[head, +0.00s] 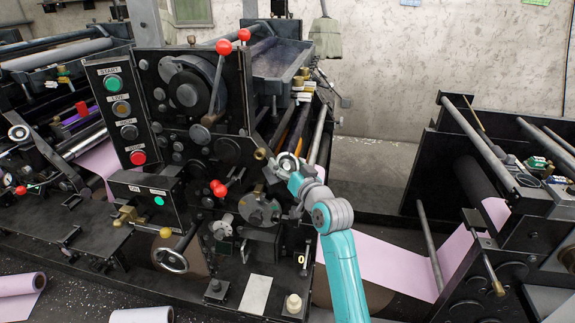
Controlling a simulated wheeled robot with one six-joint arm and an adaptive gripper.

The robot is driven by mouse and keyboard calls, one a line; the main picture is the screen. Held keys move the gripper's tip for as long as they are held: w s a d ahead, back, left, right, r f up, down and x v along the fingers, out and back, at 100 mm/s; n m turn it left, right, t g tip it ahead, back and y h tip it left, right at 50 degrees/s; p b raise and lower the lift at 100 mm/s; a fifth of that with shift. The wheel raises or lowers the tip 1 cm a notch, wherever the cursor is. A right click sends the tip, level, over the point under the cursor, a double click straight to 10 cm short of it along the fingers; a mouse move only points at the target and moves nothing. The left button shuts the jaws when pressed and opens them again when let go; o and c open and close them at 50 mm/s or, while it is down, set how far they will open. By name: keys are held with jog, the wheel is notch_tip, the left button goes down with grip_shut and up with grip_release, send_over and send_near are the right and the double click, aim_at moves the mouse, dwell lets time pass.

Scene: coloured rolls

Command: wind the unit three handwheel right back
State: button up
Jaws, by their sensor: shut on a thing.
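A small pale round handwheel (288,160) is on the right side of the black printing unit in the middle. My gripper (279,172) reaches up to it from below right and is shut on its rim. The fingers hide part of the wheel, so its spokes and any mark are hard to make out. I cannot read a unit number beside it. My teal arm comes up from the bottom edge, right of the unit.
A larger handwheel (170,260) is low at the unit's front left. A button panel (122,112) and red-knobbed levers (243,35) stand on the unit. Pink web (385,262) runs right to another black unit.

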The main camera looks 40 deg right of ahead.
jog(key=shift+n+y, duration=0.3)
jog(key=n+t+y, duration=0.1)
jog(key=n+y, duration=0.2)
jog(key=n, duration=0.1)
jog(key=shift+n+y, duration=0.4)
jog(key=shift+a+n+g+y, duration=0.1)
jog(key=shift+n+g+y, duration=0.2)
jog(key=shift+n+y, duration=1.95)
jog(key=shift+n, duration=0.55)
jog(key=o, duration=1)
jog(key=shift+c, duration=0.2)
jog(key=shift+s, duration=0.1)
jog(key=v, duration=1.1)
jog(key=shift+s, duration=0.4)
